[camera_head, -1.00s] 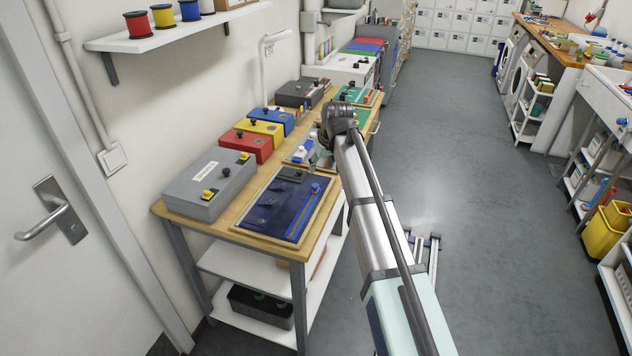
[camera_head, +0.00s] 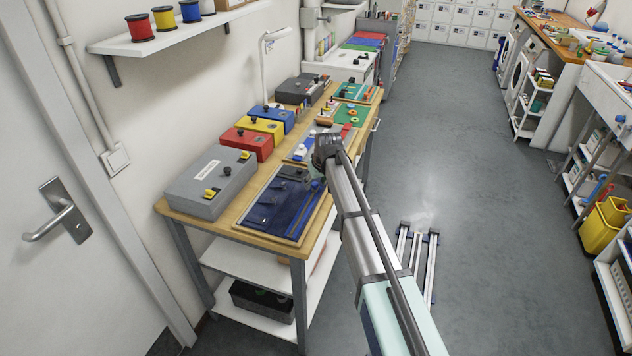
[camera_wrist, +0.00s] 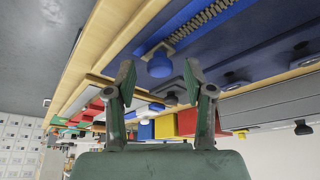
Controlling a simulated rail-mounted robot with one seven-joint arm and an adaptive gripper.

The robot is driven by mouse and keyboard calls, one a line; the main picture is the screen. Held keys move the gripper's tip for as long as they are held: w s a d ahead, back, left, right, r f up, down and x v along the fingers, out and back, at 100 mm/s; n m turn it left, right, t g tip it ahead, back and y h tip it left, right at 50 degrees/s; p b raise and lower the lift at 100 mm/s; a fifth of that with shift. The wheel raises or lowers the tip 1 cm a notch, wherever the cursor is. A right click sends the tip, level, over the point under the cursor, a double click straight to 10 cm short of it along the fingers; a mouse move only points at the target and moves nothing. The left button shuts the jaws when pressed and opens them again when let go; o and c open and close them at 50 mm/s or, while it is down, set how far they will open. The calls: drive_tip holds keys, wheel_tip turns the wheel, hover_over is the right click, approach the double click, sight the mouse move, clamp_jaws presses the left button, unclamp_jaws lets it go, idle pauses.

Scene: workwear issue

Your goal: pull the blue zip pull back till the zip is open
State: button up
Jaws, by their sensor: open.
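The blue zip pull (camera_wrist: 160,64) is a round knob at the end of the zip (camera_wrist: 205,22), whose teeth run away from it between blue tapes in the wrist view. The zip is on a dark blue fabric panel (camera_head: 272,212) in a wooden frame on the bench. My gripper (camera_wrist: 160,80) is open, with one fingertip on each side of the knob in the picture. I cannot tell whether either finger touches it. In the head view my arm hides the gripper's fingers, and the pull is not clear there.
A grey box (camera_head: 212,182) stands left of the panel on the bench (camera_head: 240,236). Red (camera_head: 246,143), yellow (camera_head: 262,127) and blue (camera_head: 272,115) boxes stand behind it against the wall. Other boards lie farther along.

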drive_tip(key=shift+c, duration=0.3)
clamp_jaws()
drive_tip(key=b, duration=0.2)
approach(291, 228)
drive_tip(key=x, duration=0.4)
drive_tip(key=shift+f, duration=0.35)
drive_tip(key=shift+o, duration=0.3)
unclamp_jaws()
drive_tip(key=shift+r, duration=0.25)
drive_tip(key=v, duration=1.1)
drive_tip(key=shift+r, duration=0.2)
